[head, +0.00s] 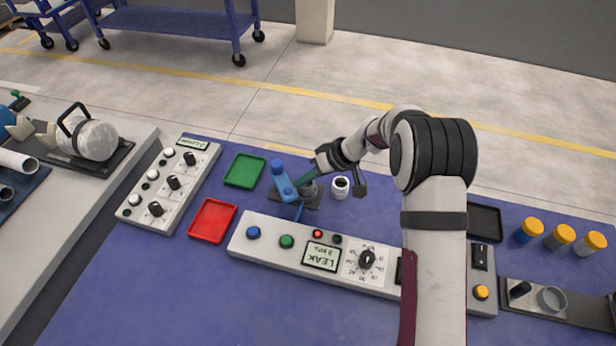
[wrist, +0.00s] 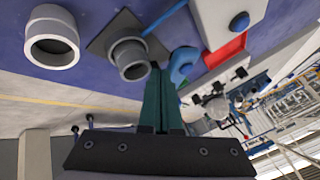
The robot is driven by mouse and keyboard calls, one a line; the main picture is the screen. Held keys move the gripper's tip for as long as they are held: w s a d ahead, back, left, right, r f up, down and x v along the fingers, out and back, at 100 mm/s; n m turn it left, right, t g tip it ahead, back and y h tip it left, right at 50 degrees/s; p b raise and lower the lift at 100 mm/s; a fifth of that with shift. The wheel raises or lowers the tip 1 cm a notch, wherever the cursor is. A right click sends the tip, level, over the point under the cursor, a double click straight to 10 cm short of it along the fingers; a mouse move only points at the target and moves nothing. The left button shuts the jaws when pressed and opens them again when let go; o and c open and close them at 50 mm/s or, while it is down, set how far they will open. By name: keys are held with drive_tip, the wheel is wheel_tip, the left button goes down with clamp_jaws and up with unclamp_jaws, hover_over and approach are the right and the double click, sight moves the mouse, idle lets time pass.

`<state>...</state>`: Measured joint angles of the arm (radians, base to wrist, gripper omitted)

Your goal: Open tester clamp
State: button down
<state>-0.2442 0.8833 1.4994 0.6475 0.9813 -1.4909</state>
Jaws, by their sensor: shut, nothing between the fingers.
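The tester clamp (head: 283,182) is a blue lever with a rounded knob, on a dark base plate beside a grey pipe socket (wrist: 130,60). In the wrist view the blue lever (wrist: 182,66) shows right of the socket, close to my fingertips. I cannot tell whether the clamp is open or closed. My gripper (head: 302,183) reaches in from the right, its green fingers pointing at the lever. In the wrist view my gripper (wrist: 158,78) is shut and empty. I cannot tell whether the fingertips touch the lever.
A white pipe fitting (head: 340,187) stands right of the clamp. The leak tester panel (head: 322,257) lies in front, its red light lit. A green tray (head: 245,170) and a red tray (head: 212,220) are to the left. Several orange-capped bottles (head: 560,237) stand far right.

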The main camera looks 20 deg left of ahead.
sight(284, 197)
drive_tip(key=shift+s, duration=0.1)
drive_tip(key=shift+s+a+m+t, duration=0.25)
drive_tip(key=shift+s+m+t, duration=0.45)
drive_tip(key=shift+m, duration=0.4)
drive_tip(key=shift+s+a+m+t, duration=0.45)
drive_tip(key=shift+s+m+t, duration=0.2)
drive_tip(key=shift+m, duration=0.35)
drive_tip(key=shift+s+a, duration=0.8)
drive_tip(key=shift+a, duration=0.15)
drive_tip(key=shift+s+a, duration=0.1)
drive_tip(key=shift+a, duration=0.1)
drive_tip(key=shift+d, duration=0.1)
